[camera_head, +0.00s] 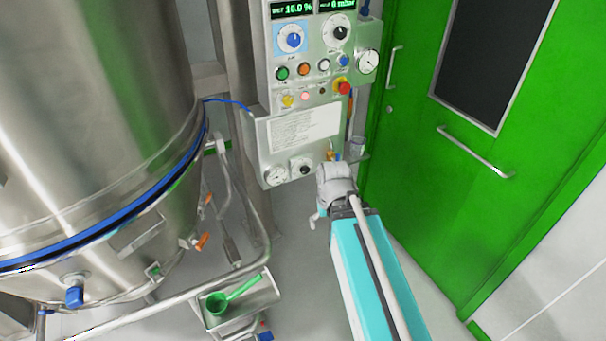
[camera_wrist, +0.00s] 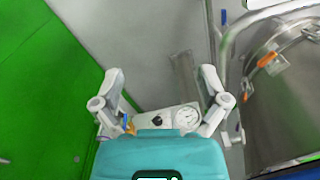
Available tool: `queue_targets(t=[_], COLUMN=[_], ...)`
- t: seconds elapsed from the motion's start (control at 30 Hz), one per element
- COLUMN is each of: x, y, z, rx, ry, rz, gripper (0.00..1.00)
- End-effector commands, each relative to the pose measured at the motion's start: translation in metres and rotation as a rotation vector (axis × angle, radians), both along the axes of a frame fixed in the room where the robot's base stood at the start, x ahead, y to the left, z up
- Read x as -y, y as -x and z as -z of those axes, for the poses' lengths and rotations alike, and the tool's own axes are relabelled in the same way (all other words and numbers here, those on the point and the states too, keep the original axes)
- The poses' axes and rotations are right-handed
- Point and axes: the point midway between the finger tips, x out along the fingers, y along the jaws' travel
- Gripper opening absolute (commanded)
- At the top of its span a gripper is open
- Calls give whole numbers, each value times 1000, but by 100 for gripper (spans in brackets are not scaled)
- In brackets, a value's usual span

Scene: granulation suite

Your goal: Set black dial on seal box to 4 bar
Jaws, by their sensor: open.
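The seal box (camera_head: 286,146) is a pale grey wall box with a printed label, below the upper control panel. Its black dial (camera_head: 302,168) sits at the lower front, just right of a round white gauge (camera_head: 277,177). In the wrist view the black dial (camera_wrist: 157,120) and the gauge (camera_wrist: 187,118) show between the finger bases, above my teal housing. The dial's setting and the gauge reading are too small to read. My gripper (camera_wrist: 161,73) is open and empty, its two pale fingers spread wide and apart from the dial. In the head view my wrist hides most of it.
The upper panel (camera_head: 312,75) carries a blue dial (camera_head: 291,39), another black dial (camera_head: 336,31) and several buttons, including a red one (camera_head: 344,88). A steel vessel (camera_head: 90,120) with pipes stands left. A green door (camera_head: 470,140) is right. A green scoop (camera_head: 218,303) lies low.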

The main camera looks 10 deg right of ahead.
Motion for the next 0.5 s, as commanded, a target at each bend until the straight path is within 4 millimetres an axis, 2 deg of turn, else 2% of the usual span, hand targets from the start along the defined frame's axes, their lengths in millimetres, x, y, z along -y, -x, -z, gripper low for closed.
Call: queue_targets(t=[0.13,0.5], x=[5,-25], y=[-16,-78], z=[23,77], rx=[48,287], ry=[-59,-277], rz=[-49,-209], gripper=[96,96])
